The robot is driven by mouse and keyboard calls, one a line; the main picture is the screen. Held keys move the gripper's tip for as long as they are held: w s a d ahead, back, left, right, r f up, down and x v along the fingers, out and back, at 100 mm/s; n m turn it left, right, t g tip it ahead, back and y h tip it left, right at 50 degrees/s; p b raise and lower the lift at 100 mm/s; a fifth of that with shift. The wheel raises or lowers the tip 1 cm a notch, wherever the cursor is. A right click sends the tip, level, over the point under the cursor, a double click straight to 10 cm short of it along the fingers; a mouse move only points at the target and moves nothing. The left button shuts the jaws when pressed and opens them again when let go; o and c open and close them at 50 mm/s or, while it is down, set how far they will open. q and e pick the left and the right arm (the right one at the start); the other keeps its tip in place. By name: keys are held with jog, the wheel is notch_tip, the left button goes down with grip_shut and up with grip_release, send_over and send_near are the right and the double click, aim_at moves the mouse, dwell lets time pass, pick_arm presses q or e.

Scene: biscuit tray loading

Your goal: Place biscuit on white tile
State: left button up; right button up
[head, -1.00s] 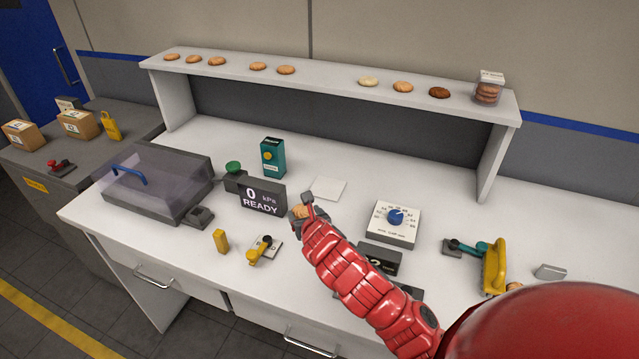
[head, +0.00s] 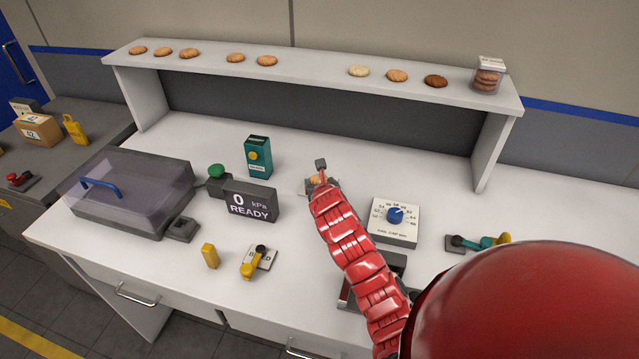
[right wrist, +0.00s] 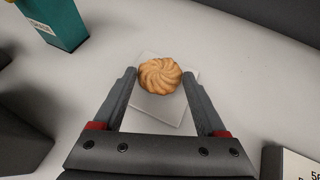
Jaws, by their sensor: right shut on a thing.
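The biscuit is round, golden and swirled, and shows in the right wrist view (right wrist: 160,76) between my right gripper's fingertips. My right gripper (right wrist: 160,78) is shut on it. The white tile (right wrist: 150,109) is a flat pale square seen below and behind the biscuit. The biscuit overlaps the tile's upper part in that view; I cannot tell whether it touches the tile. In the head view my right gripper (head: 319,178) is over the tile's place and mostly hides it. My left gripper is not in view.
A teal box (head: 258,156) and a READY display (head: 251,202) stand left of my right gripper. A dial box (head: 395,222) stands to the right. A raised shelf (head: 310,78) with several biscuits runs along the back. A clear-lidded machine (head: 133,190) is at left.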

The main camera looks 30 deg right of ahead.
jog(key=shift+s+f, duration=0.1)
jog(key=shift+f, duration=0.45)
jog(key=shift+f, duration=0.1)
jog(key=o, duration=0.7)
jog(key=shift+o, duration=0.2)
jog(key=shift+r, duration=0.2)
jog(key=shift+s+a, duration=0.1)
jog(key=shift+s, duration=0.05)
jog(key=b+v, duration=0.1)
jog(key=v, duration=1)
jog(key=shift+s+a+r+b, duration=0.1)
jog(key=shift+s+b, duration=0.15)
jog(key=shift+b, duration=0.15)
